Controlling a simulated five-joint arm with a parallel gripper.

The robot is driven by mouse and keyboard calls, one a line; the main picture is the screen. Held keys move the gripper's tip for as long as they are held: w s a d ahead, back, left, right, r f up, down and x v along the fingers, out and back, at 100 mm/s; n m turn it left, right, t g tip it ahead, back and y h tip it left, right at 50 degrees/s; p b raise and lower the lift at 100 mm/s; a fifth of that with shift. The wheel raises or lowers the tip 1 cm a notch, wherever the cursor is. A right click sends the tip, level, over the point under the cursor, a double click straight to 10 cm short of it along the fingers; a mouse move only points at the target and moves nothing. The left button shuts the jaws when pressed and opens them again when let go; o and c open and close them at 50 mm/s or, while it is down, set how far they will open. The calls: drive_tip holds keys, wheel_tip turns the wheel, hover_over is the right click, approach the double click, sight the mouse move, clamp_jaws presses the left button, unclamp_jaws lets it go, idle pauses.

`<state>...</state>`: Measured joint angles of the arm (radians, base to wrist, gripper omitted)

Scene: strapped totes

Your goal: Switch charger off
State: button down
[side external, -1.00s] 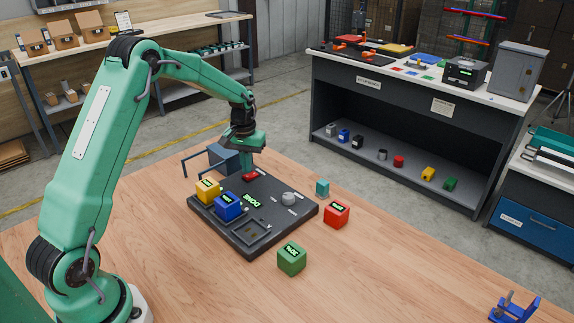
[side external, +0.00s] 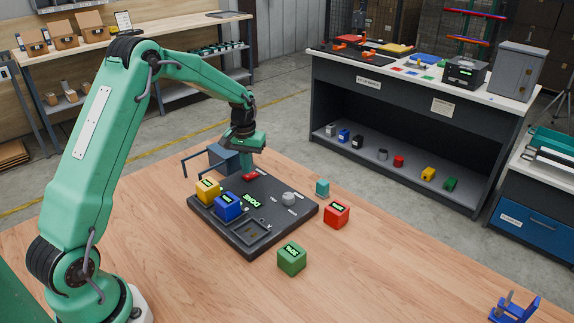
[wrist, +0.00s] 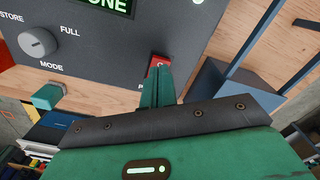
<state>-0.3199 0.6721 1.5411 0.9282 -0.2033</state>
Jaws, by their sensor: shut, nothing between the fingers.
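The charger (side external: 278,224) is a dark grey flat unit on the wooden table. Its display (side external: 252,201) reads DONE in green. A red switch (side external: 250,177) sits near its far edge and also shows in the wrist view (wrist: 157,61), partly hidden by my fingers. The round mode knob (side external: 288,198) stands at the right; in the wrist view (wrist: 37,43) it has FULL, STORE and MODE labels. My gripper (side external: 246,171) is shut and empty, pointing down with its fingertips (wrist: 158,78) at or just above the switch. I cannot tell whether they touch it.
A yellow block (side external: 208,190) and a blue block (side external: 228,206) sit on the charger's left side, beside an empty bay (side external: 252,233). Red (side external: 336,213), green (side external: 292,258) and teal (side external: 322,187) blocks stand on the table. A grey-blue box (side external: 222,158) is close behind my gripper.

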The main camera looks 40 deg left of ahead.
sight(247, 176)
drive_tip(key=shift+f, duration=0.95)
idle(0.7)
drive_tip(key=shift+r, duration=0.1)
drive_tip(key=shift+r, duration=3.45)
